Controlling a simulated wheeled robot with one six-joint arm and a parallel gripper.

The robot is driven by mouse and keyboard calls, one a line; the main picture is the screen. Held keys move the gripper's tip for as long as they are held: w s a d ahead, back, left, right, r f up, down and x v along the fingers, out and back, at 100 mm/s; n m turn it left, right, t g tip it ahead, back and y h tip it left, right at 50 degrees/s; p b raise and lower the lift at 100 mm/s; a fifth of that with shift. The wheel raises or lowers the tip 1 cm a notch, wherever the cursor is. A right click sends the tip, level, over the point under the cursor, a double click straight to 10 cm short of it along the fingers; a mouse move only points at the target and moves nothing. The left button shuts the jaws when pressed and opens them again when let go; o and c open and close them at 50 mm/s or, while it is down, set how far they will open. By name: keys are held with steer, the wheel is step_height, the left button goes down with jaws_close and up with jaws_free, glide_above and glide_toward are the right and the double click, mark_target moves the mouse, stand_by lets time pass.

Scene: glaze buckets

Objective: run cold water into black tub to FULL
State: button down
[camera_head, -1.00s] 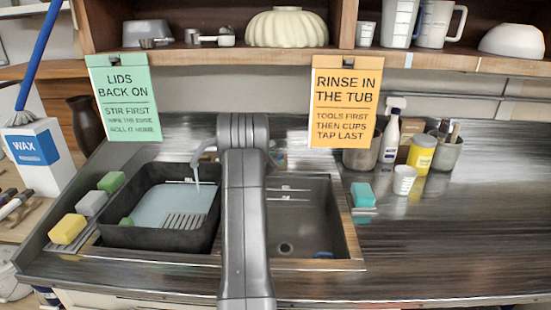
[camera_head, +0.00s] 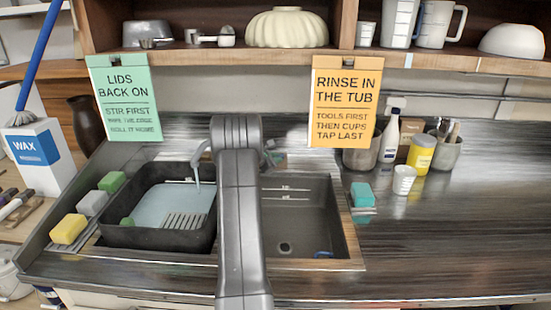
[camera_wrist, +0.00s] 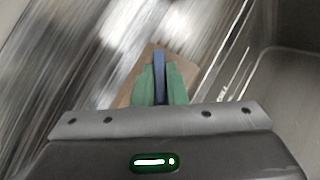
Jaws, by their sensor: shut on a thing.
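The black tub (camera_head: 160,237) sits in the left sink basin. Pale blue water (camera_head: 165,203) lies in it, its surface below the rim. A thin stream (camera_head: 197,178) falls from the grey spout (camera_head: 198,155) into the tub. In the wrist view my gripper (camera_wrist: 159,72), with green fingers, is shut on a narrow blue tap handle (camera_wrist: 158,62). In the head view my arm hides the gripper and the handle.
The right basin (camera_head: 305,215) holds only a small blue thing near its front. Yellow, grey and green sponges (camera_head: 68,229) line the left edge. A teal sponge (camera_head: 362,195), white cup (camera_head: 404,180) and bottles stand right. Two signs hang above.

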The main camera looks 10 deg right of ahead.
steer(key=m+g+p, duration=0.1)
steer(key=m+g, duration=0.1)
steer(key=m, duration=0.1)
steer(key=shift+w+a+r+m+p, duration=0.1)
steer(key=shift+w+r+m+p, duration=0.1)
steer(key=shift+m+p, duration=0.15)
steer(key=shift+m+g+p, duration=0.85)
steer(key=shift+m+g, duration=0.55)
steer(key=shift+m, duration=0.25)
steer(key=shift+f, duration=0.1)
steer(key=c, duration=1.5)
jaws_free()
steer(key=shift+o, duration=0.2)
steer(key=b+v, duration=0.2)
steer(key=v, duration=1.1)
steer(key=shift+r, duration=0.45)
